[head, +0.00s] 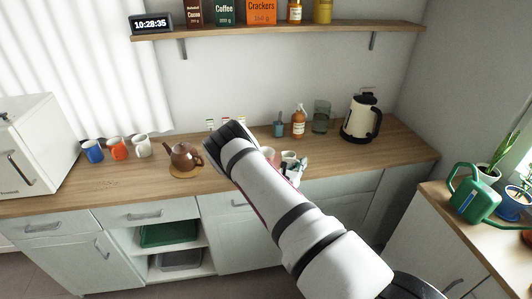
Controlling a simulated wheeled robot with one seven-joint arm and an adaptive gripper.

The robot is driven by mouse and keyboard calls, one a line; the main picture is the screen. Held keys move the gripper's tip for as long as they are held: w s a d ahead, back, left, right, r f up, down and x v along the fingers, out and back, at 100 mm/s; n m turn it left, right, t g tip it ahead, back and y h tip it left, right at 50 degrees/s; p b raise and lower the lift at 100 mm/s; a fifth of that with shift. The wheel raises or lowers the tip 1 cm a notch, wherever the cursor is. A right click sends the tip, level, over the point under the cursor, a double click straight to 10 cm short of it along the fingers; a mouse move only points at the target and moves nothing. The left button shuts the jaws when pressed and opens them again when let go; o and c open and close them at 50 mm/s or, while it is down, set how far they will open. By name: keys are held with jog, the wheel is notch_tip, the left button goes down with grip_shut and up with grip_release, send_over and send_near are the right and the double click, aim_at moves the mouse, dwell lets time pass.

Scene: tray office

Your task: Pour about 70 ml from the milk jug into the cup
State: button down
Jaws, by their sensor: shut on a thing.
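My arm reaches over the wooden counter, and its links hide much of the middle of it. My gripper (295,165) shows only partly, as grey pieces just right of the forearm, low over the counter. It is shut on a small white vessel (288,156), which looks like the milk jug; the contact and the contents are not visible. Another small pale thing (267,152) peeks out beside the arm, too covered to name. A blue mug (93,151), an orange mug (117,148) and a white mug (142,146) stand at the left. I cannot tell which cup is meant.
A brown teapot (184,157) on a round mat stands left of my arm. Behind are a small blue-grey container (279,129), an amber bottle (298,123), a glass vessel (321,117) and a kettle (361,119). The counter front right of my gripper (365,160) is clear.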

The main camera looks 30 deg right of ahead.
jog(key=shift+w+a+r+n+b, duration=0.2)
jog(key=shift+w+r+n+b, duration=0.25)
jog(key=shift+w+n, duration=0.2)
jog(key=shift+w+a+r+n+b, duration=0.15)
jog(key=shift+w+r+n+b, duration=0.15)
jog(key=shift+w+n+b, duration=0.25)
jog(key=shift+w+a+r+n+g+y+b, duration=0.1)
jog(key=shift+w+a+r+n+g+b, duration=0.2)
jog(key=shift+w+n+b, duration=0.5)
jog(key=shift+w+a+r+n+g+y+b, duration=0.2)
jog(key=shift+w+r+n+b, duration=0.25)
jog(key=shift+w+n+b, duration=0.3)
jog(key=shift+w+a+r+n+g+b, duration=0.2)
jog(key=shift+w+a+r+n+b, duration=0.15)
jog(key=shift+w+n+b, duration=0.45)
jog(key=shift+w+r+b, duration=0.1)
jog(key=shift+r+b, duration=0.1)
jog(key=shift+b, duration=0.2)
jog(key=shift+w+a+r+n+b, duration=0.15)
jog(key=shift+w+r+n+b, duration=0.2)
jog(key=shift+n+b, duration=0.3)
jog(key=shift+r, duration=0.1)
jog(key=shift+w+a, duration=0.15)
jog(key=shift+w, duration=0.05)
jog(key=shift+w+r+n+g, duration=0.1)
jog(key=shift+w+n+g, duration=0.05)
jog(key=shift+n+g, duration=0.2)
